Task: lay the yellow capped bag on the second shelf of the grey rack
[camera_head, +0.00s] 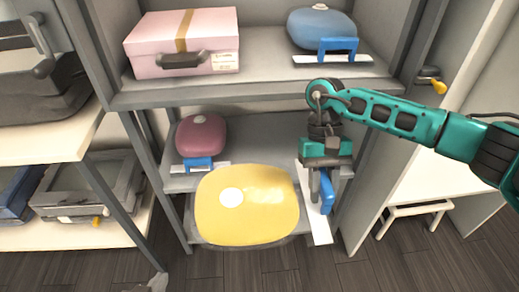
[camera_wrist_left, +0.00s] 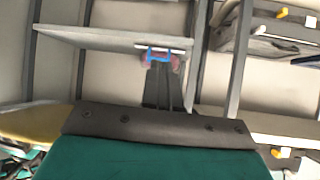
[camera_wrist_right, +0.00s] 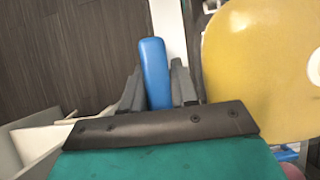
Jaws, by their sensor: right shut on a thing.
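The yellow capped bag (camera_head: 268,212) has a round white cap and a blue handle (camera_head: 327,192) with a white strip at its right. In the head view it appears in front of the grey rack's lower visible shelf (camera_head: 255,150). My right gripper (camera_head: 322,192) is shut on the blue handle; the right wrist view shows the handle (camera_wrist_right: 153,70) between its fingers and the bag (camera_wrist_right: 250,75) at right. My left gripper (camera_wrist_left: 164,85) shows only in the left wrist view, its fingers together and apparently empty. Yellow (camera_wrist_left: 30,122) shows at that view's left.
A crimson bag (camera_head: 202,136) stands at the lower shelf's left. The shelf above (camera_head: 260,86) holds a pink case (camera_head: 183,40) and a blue bag (camera_head: 320,28). Rack posts flank the shelves. Another rack with dark cases is at left, a white unit (camera_head: 440,180) at right.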

